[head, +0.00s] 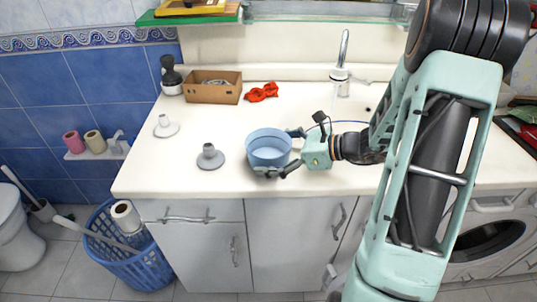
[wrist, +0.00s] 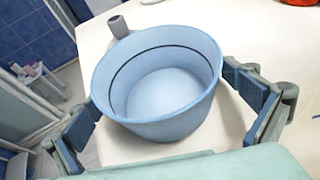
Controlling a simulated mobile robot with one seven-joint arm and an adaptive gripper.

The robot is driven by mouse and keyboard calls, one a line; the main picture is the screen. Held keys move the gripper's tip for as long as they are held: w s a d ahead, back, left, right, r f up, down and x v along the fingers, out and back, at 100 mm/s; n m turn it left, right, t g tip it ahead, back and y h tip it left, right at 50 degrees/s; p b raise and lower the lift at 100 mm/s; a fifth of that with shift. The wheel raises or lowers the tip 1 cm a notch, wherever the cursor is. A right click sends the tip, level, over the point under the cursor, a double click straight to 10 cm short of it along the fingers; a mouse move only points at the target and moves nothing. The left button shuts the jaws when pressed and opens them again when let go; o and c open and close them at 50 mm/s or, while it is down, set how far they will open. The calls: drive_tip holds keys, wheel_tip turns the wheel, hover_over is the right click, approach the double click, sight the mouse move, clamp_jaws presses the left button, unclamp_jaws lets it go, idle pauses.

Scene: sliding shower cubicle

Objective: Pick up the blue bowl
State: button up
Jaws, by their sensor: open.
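The blue bowl (head: 268,150) stands upright on the white countertop (head: 225,125) in the head view. In the wrist view the bowl (wrist: 160,128) fills the middle and looks empty inside. My gripper (head: 280,152) reaches in from the right, low over the counter. Its fingers are open, one on either side of the bowl. In the wrist view my gripper (wrist: 165,112) has one finger pad at the bowl's left and one at its right. The right pad is close to the bowl's wall; I cannot tell whether either touches.
Two grey-white plunger-like items (head: 209,158) (head: 166,127) stand left of the bowl. Behind are a cardboard box (head: 213,90), a red cloth-like item (head: 261,92) and a faucet (head: 341,70). The counter's front edge (head: 200,196) lies near the bowl. A blue basket (head: 135,262) stands on the floor.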

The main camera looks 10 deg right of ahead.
drive_tip(key=shift+c, duration=0.4)
drive_tip(key=c, duration=1.2)
drive_tip(key=shift+c, duration=0.2)
drive_tip(key=shift+r, duration=0.1)
drive_tip(key=shift+w+r, duration=0.1)
drive_tip(key=shift+r, duration=0.55)
drive_tip(key=s+d+r, duration=0.1)
drive_tip(key=r, duration=0.1)
drive_tip(key=s+d+r+p, duration=0.1)
drive_tip(key=s+r, duration=0.1)
drive_tip(key=r, duration=0.1)
drive_tip(key=s+d+r, duration=0.1)
drive_tip(key=r, duration=0.2)
drive_tip(key=shift+s+p, duration=0.15)
drive_tip(key=shift+p, duration=0.15)
drive_tip(key=s+d+r, duration=0.3)
drive_tip(key=s+d, duration=0.2)
drive_tip(key=s, duration=0.2)
drive_tip(key=shift+r, duration=0.25)
